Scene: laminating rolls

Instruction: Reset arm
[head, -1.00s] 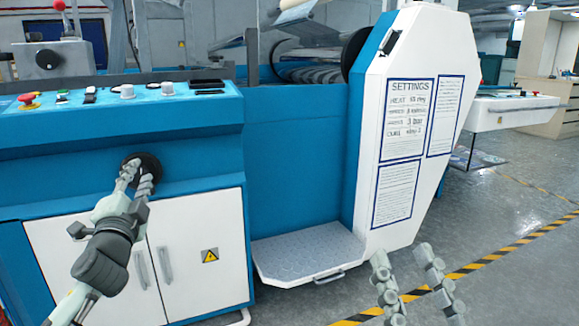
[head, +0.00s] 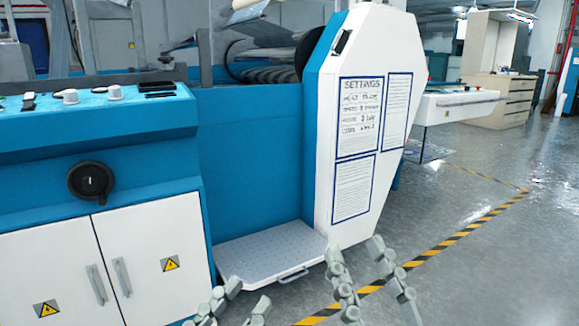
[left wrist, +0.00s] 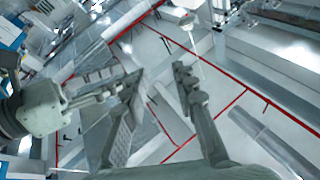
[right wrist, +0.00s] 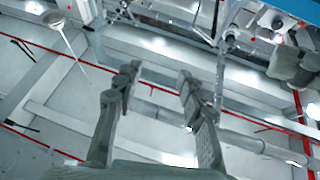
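My left gripper (head: 232,312) shows at the bottom edge of the head view, in front of the machine's footplate, with its fingers apart. In the left wrist view its fingers (left wrist: 160,85) are spread with nothing between them. My right gripper (head: 368,262) stands to its right in the head view, over the floor, fingers pointing up and apart. In the right wrist view its fingers (right wrist: 158,82) are spread and empty. Both wrist views look up at the ceiling. The black round knob (head: 91,181) on the blue machine front is clear of both grippers.
The blue machine (head: 255,165) with white cabinet doors (head: 150,255) fills the left and middle. A grey footplate (head: 270,250) juts out low beside the white settings panel (head: 365,130). Open floor (head: 480,270) lies at the right, crossed by a yellow-black stripe (head: 455,238).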

